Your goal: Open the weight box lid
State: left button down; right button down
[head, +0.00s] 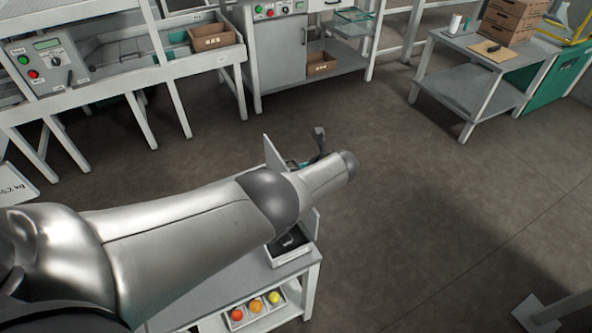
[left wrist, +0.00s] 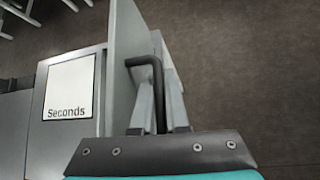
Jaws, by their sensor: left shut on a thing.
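My left gripper (left wrist: 158,115) is shut on a black bent handle (left wrist: 146,62) in the left wrist view. The handle is beside a light grey flat panel (left wrist: 122,55), which looks like the weight box lid. In the head view this panel (head: 271,155) stands steeply raised behind my left arm. A teal and dark bit of my left gripper (head: 296,163) shows past the arm; the rest is hidden. The box under the panel is mostly hidden by my arm, so I cannot tell the lid's exact angle. My right gripper is not in view.
A grey table (head: 225,290) stands below my arm, with a dark tray (head: 288,246) on it and several coloured tomatoes in a white holder (head: 256,311) below. A "Seconds" label (left wrist: 70,88) shows left of the panel. Open floor (head: 440,220) lies to the right.

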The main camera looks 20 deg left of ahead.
pick_arm(q)
jog(key=shift+s+f, duration=0.1)
jog(key=c, duration=1.2)
grip_release()
jog(key=shift+s+d+r+p, duration=0.15)
jog(key=shift+d+r+p, duration=0.25)
jog(key=shift+r+p, duration=0.25)
jog(key=p+v, duration=1)
jog(key=v, duration=0.3)
jog(key=shift+s+d+r, duration=0.15)
jog(key=shift+s+d, duration=0.05)
jog(key=shift+d, duration=0.15)
jog(key=shift+o, duration=0.2)
